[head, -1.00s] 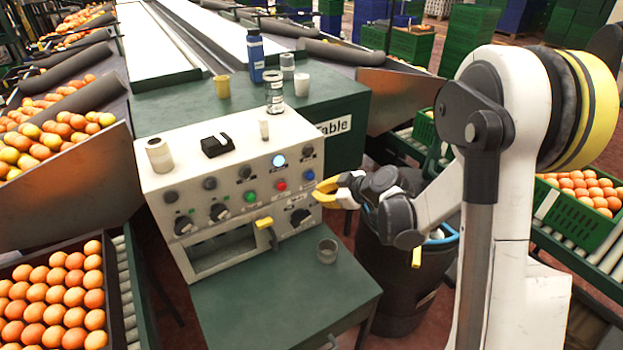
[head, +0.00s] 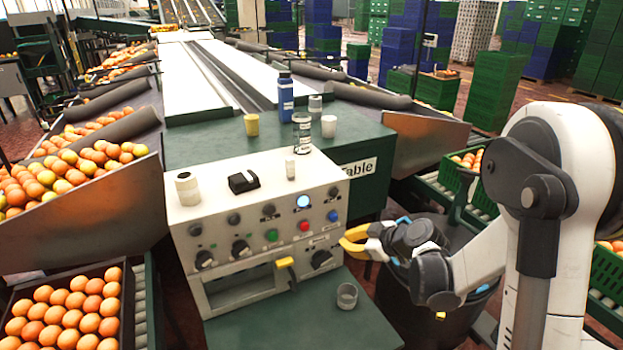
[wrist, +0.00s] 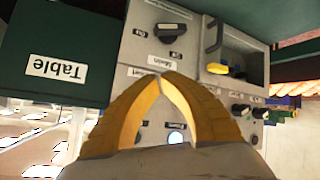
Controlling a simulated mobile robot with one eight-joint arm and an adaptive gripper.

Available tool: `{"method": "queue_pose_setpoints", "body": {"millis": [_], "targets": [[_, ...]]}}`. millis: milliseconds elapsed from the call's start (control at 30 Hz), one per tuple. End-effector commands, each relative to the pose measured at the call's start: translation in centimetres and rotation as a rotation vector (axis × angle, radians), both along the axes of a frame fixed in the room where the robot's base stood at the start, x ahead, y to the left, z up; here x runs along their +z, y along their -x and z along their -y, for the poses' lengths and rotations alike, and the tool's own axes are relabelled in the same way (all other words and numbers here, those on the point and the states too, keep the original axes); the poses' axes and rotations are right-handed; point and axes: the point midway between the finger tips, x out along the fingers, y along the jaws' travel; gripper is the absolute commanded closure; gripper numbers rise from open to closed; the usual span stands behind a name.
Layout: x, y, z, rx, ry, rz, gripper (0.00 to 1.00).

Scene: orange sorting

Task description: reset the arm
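My arm reaches in from the right in the head view, bent low. My gripper (head: 346,240) is beside the right end of the control panel (head: 245,228), close to its blue button (head: 333,215). In the wrist view the two yellow fingers of my gripper (wrist: 166,74) meet at their tips, with nothing held between them. The panel's knobs, its slot and a lit round button (wrist: 176,137) show behind the fingers. I cannot tell whether the fingers touch the panel.
A dark bin (head: 450,318) stands below my gripper. A clear cup (head: 347,296) is on the green ledge in front of the panel. The green table (head: 215,143) holds a blue bottle (head: 286,100) and cups. Orange trays (head: 125,325) and conveyors flank the panel.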

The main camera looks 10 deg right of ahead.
Motion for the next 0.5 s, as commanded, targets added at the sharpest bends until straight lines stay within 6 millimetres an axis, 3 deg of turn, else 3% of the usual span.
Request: {"method": "queue_pose_setpoints", "body": {"millis": [133,233,500], "targets": [[1.6,1.2,-0.6,-0.031,-0.010,-0.044,1.00],[3.8,3.2,-1.2,-0.089,-0.026,-0.112,1.00],[9.3,11.9,-2.3,-0.333,-0.065,-0.302,1.00]]}}
